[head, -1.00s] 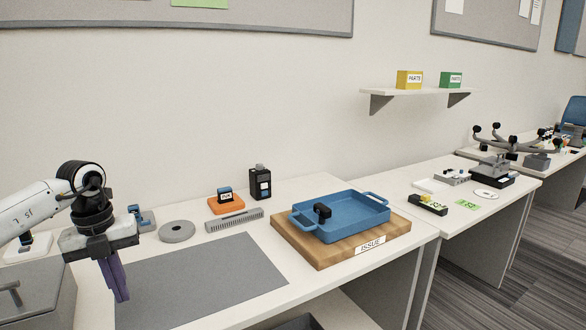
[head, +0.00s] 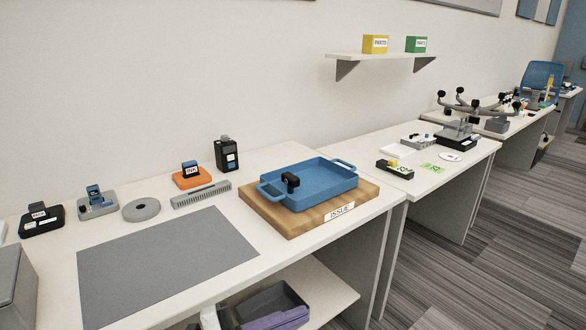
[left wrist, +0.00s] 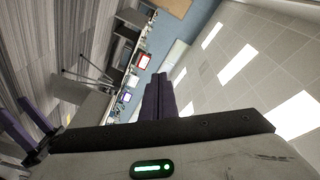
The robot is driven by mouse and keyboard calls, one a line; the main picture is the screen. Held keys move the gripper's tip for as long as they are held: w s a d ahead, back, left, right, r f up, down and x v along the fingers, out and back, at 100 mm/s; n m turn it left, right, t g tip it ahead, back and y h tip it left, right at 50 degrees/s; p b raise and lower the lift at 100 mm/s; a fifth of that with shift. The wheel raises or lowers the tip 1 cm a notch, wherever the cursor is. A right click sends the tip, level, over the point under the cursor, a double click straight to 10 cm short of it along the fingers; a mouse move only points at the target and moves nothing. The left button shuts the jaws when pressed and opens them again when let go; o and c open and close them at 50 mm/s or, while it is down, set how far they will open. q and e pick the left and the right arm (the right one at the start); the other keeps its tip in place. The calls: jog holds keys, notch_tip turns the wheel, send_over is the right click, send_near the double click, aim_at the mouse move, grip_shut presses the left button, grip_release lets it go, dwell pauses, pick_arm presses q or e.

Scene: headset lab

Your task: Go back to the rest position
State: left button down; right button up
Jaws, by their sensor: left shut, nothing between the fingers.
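My left gripper (head: 275,318) shows at the bottom edge of the head view, low in front of the bench, its purple fingers partly cut off. In the left wrist view its two purple fingers (left wrist: 160,80) are together with nothing between them. My right gripper (left wrist: 22,112) shows at the left edge of the left wrist view, with its purple fingers apart and empty. It is out of the head view. Neither gripper touches anything on the bench.
The blue tray (head: 330,189) holds a small black part and sits on a wooden board (head: 262,219). A grey mat (head: 165,265) lies bare on the bench. A dark bin (head: 285,296) stands on the lower shelf. The floor (head: 455,265) at right is clear.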

pick_arm(q)
jog(key=s+a+f+n+t+y, duration=0.2)
jog(key=a+f+n+t+y, duration=0.25)
jog(key=f+n, duration=0.3)
jog(key=s+a+f+n+t+y, duration=0.25)
jog(key=a+f+n+y, duration=0.3)
jog(key=n, duration=0.35)
jog(key=s+a+f+n+g+y, duration=0.2)
jog(key=s+a+f+g, duration=0.1)
jog(key=s+f, duration=0.3)
jog(key=s+a+f+n+g+y, duration=0.2)
jog(key=s+a+f+n, duration=0.1)
jog(key=s+f, duration=0.4)
jog(key=s, duration=0.2)
jog(key=shift+s+a+n+g+y, duration=0.15)
jog(key=shift+s+n+g+y, duration=0.2)
jog(key=shift+g+y, duration=0.05)
